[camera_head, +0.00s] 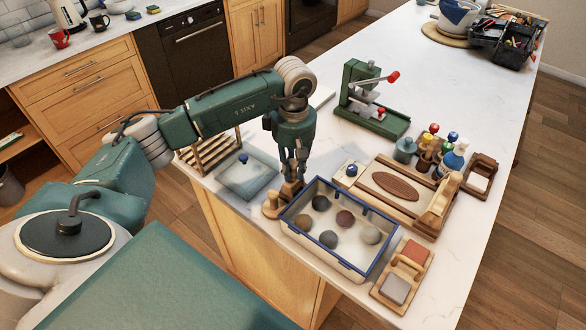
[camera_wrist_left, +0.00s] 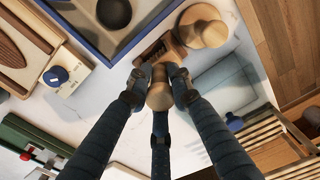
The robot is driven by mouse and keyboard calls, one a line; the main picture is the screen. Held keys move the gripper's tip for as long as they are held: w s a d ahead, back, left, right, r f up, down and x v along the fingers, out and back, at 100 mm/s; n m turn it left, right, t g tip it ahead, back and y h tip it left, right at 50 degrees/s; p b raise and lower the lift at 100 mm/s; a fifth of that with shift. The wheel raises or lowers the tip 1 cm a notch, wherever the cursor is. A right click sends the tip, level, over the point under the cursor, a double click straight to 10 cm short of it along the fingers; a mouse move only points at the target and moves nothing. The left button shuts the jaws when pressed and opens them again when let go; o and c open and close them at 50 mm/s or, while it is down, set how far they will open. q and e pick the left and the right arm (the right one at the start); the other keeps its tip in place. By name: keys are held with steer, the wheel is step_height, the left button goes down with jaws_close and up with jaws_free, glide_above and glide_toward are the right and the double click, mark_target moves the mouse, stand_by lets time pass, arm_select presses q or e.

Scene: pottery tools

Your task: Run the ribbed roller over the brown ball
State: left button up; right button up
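My left gripper (camera_head: 290,172) points down at the near counter edge, beside the blue-rimmed tray. In the left wrist view its fingers (camera_wrist_left: 159,92) close around a light wooden handle of what looks like the ribbed roller (camera_wrist_left: 154,50), with a dark ribbed part. The roller's lower end is at a small wooden stand (camera_head: 271,207); whether it touches is unclear. A reddish-brown ball (camera_head: 345,218) lies in the tray (camera_head: 352,272) among several grey and bluish balls. A flat brown oval with ridges (camera_head: 395,186) lies on a wooden board (camera_head: 372,196). My right gripper is out of view.
A green lever press (camera_head: 372,112) stands behind. A wooden holder with red and grey blocks (camera_head: 403,272) lies at the front right. A slatted wooden rack (camera_head: 208,151) is left of my gripper.

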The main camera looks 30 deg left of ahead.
arm_select(q)
steer(key=o, duration=0.5)
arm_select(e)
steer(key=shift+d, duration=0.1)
arm_select(q)
step_height(320, 180, up, 12)
steer(key=shift+w+f, duration=0.1)
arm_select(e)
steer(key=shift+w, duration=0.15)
